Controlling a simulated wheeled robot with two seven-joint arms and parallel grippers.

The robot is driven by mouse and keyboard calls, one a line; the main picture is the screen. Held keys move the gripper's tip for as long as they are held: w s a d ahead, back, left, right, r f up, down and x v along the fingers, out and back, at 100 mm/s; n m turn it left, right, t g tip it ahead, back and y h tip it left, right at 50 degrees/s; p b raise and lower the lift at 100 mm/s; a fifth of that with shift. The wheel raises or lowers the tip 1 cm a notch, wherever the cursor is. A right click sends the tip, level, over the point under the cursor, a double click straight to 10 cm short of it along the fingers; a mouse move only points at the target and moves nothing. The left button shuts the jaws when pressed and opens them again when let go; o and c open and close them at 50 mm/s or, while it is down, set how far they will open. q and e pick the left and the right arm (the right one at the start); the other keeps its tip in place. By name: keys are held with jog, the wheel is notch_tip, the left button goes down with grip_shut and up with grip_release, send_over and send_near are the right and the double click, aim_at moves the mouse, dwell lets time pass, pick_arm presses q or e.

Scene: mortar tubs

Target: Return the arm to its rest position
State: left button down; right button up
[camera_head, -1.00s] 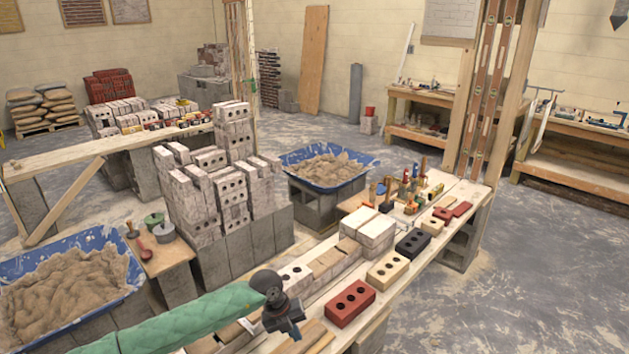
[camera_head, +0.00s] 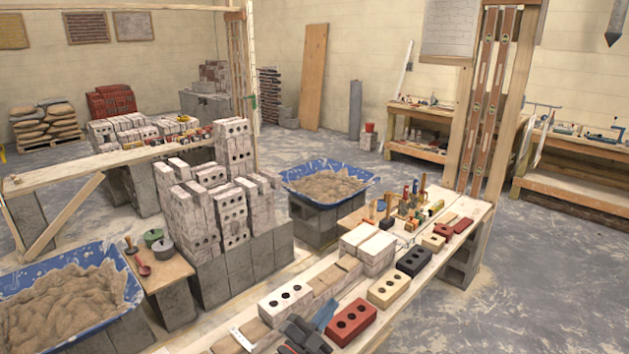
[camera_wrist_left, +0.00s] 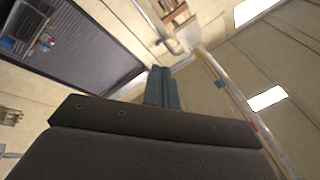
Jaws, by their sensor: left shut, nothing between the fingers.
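My left gripper (camera_head: 327,313) is at the bottom edge of the head view, beside the red brick with holes (camera_head: 351,321) on the plank bench. Its dark body shows below the blue-grey fingers; the rest of the arm is out of the frame. In the left wrist view the fingers (camera_wrist_left: 162,88) are together and empty, with walls and ceiling lights beyond them. My right gripper is not in view.
The bench (camera_head: 425,285) holds a white brick (camera_head: 286,302), a cream brick (camera_head: 387,290), a black brick (camera_head: 414,262) and several tools. Blue mortar tubs stand at the left (camera_head: 128,262) and behind the bench (camera_head: 372,180). The floor on the right (camera_head: 540,275) is clear.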

pick_arm(q)
jog(key=s+a+f+n+g+y, duration=0.1)
jog(key=s+a+f+n+y, duration=0.2)
jog(key=a+f+n+y, duration=0.5)
jog(key=s+a+f+n+g+y, duration=0.1)
jog(key=s+a+f+n+y, duration=0.25)
jog(key=a+n+y, duration=0.5)
jog(key=s+a+f+g+h, duration=0.1)
jog(key=s+a+f+g, duration=0.25)
jog(key=s, duration=0.45)
jog(key=s+a+f+g+h, duration=0.1)
jog(key=s+a+f+g, duration=0.1)
jog(key=s+f+g, duration=0.35)
jog(key=s+a+f+g, duration=0.2)
jog(key=s+a, duration=0.1)
jog(key=s, duration=0.7)
notch_tip(320, 180, down, 27)
jog(key=w+d+g+b, duration=0.1)
jog(key=w+d, duration=0.1)
jog(key=s+f, duration=0.4)
jog(key=f, duration=0.7)
jog(key=s+f+m+b, duration=0.1)
jog(key=s+f, duration=0.2)
jog(key=f, duration=0.9)
jog(key=shift+s+d+f+g, duration=0.2)
jog(key=shift+s+f+g, duration=0.1)
jog(key=shift+s+g, duration=0.1)
jog(key=shift+h, duration=0.25)
